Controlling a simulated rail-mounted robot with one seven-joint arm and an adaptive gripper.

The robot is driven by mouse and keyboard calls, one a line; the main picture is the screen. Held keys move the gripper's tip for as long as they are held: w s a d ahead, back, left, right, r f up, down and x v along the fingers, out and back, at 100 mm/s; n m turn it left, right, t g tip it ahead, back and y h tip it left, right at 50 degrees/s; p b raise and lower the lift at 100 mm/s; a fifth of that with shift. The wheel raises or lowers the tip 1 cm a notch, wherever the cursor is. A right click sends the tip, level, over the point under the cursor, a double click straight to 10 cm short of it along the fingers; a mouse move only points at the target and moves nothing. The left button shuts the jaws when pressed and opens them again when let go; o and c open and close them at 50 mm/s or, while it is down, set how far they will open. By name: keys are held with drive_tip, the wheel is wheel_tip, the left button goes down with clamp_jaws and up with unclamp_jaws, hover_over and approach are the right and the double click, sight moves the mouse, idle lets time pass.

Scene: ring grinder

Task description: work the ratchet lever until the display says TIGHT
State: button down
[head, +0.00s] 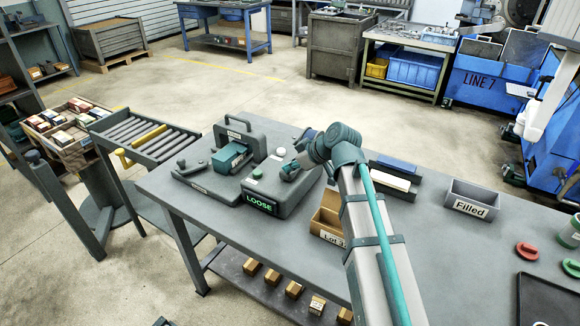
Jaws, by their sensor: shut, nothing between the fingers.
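A grey fixture with a rounded box (285,196) stands on the workbench; its front display (260,203) reads LOOSE in green letters. A flat base plate (205,182) to its left carries a short knobbed handle (181,164), and a teal block (230,158) sits beneath a grey arch (238,128). I cannot tell for sure which part is the ratchet lever. My gripper (288,174) is shut with nothing held, low over the top of the display box. My gripper and arm hide part of the box's top and right side, and I cannot tell whether the fingers touch it.
A cardboard lot box (327,222) stands right of the display box, partly behind my arm. A grey bin marked Filled (470,203), a red ring-like part (527,250) and a dark tray (548,300) lie farther right. A roller conveyor (150,137) adjoins the bench's left end.

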wheel_tip(320, 180, up, 4)
drive_tip(key=p, duration=0.2)
drive_tip(key=shift+r+p, duration=0.25)
drive_tip(key=shift+p, duration=0.05)
drive_tip(key=b+v, duration=0.2)
drive_tip(key=v, duration=0.7)
drive_tip(key=shift+d, duration=0.4)
drive_tip(key=shift+a, duration=0.15)
idle(0.6)
